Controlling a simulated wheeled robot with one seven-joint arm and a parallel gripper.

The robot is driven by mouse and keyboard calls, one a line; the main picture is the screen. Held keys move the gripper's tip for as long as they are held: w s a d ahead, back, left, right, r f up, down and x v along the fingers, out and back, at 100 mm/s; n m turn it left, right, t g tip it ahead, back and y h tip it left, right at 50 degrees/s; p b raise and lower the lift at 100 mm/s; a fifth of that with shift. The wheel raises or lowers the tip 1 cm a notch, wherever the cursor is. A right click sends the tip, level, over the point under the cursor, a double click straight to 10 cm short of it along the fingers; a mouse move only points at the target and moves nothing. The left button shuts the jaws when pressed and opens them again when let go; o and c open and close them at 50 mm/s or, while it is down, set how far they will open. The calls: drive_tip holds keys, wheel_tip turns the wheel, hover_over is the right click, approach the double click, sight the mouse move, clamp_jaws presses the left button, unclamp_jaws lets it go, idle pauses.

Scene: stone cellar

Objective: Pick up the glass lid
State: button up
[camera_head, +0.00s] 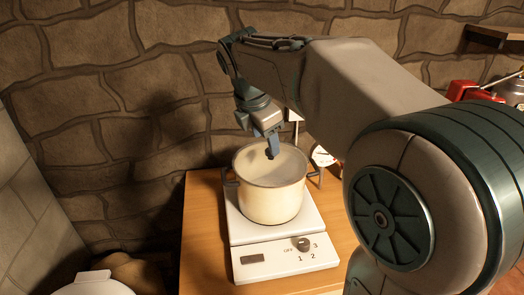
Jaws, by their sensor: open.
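A cream pot (271,203) with dark side handles stands on a white hot plate (277,258). Its round top looks pale and hazy, and I cannot make out for sure whether a clear glass lid lies on it. My gripper (270,152) points down over the back part of the pot's top, with a dark tip in front of the pale surface. It is open, with nothing seen between the fingers. I cannot tell whether the fingertips touch anything. One finger is largely hidden.
The hot plate stands on a wooden table (203,225) against a stone wall. A round dial (323,157) is behind the pot to the right, partly hidden by my arm. A red object (465,90) is at the far right. A white rounded object (92,286) is at the lower left.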

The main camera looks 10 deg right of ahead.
drive_tip(key=w+a+r+n, duration=0.1)
drive_tip(key=w+r+n, duration=0.1)
drive_tip(key=w+n, duration=0.25)
approach(267, 152)
drive_tip(key=shift+h, duration=0.3)
drive_tip(key=x, duration=0.5)
drive_tip(key=shift+s+a, duration=0.1)
drive_tip(key=shift+a, duration=0.1)
drive_tip(key=f, duration=0.1)
drive_tip(key=w+d+f, duration=0.1)
drive_tip(key=d+f, duration=0.1)
drive_tip(key=shift+w+f, duration=0.3)
drive_tip(key=shift+w, duration=0.1)
drive_tip(key=shift+w+d+f, duration=0.1)
drive_tip(key=shift+f, duration=0.35)
drive_tip(key=shift+p, duration=0.3)
clamp_jaws()
